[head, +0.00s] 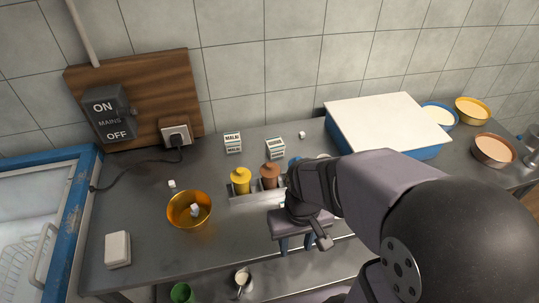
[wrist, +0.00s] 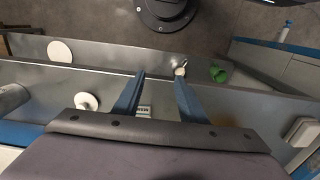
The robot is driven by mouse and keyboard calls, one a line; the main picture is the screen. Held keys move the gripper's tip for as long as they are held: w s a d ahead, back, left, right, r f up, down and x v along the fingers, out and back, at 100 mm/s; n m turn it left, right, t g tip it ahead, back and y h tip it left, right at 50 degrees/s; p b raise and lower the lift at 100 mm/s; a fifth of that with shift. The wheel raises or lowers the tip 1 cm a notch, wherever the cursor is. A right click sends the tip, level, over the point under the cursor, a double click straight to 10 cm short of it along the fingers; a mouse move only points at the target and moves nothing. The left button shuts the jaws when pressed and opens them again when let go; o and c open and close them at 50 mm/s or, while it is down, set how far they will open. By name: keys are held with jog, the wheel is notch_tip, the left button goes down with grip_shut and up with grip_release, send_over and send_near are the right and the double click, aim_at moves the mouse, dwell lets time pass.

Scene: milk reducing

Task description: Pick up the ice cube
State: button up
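Small white cubes that look like ice show in the head view: one cube (head: 172,184) lies on the metal counter behind the golden bowl (head: 179,219), and another cube (head: 302,135) lies near the wall. White pieces (head: 195,210) sit inside the bowl. My gripper (head: 296,246) is over the front of the counter, right of the bowl and apart from all these cubes. In the wrist view its two blue fingers (wrist: 158,88) are spread with nothing between their tips. I cannot make out a cube in the wrist view.
A rack (head: 246,197) with yellow and brown bottles stands between the bowl and my gripper. Two small cartons (head: 233,143) stand behind it. A blue box with a white lid (head: 380,120) is at the back right. A white block (head: 117,249) lies front left. A green cup (head: 182,293) is below.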

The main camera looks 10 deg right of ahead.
jog(key=shift+r, duration=0.15)
notch_tip(320, 180, up, 5)
jog(key=n+t, duration=0.1)
jog(key=t, duration=0.3)
send_over(171, 183)
jog(key=s, duration=0.4)
jog(key=shift+w+d+f+b, duration=0.1)
jog(key=shift+d+f+b, duration=0.05)
jog(key=shift+f, duration=1.25)
jog(key=shift+w+d+f+b, duration=0.1)
jog(key=shift+d+f+b, duration=0.05)
jog(key=shift+f, duration=1.25)
jog(key=shift+t, duration=0.3)
jog(key=shift+a+p+x, duration=0.15)
jog(key=shift+p+x, duration=0.7)
jog(key=shift+x, duration=0.9)
jog(key=shift+a+p+x, duration=0.1)
jog(key=shift+p+x, duration=0.75)
jog(key=shift+x, duration=0.85)
jog(key=shift+r, duration=0.1)
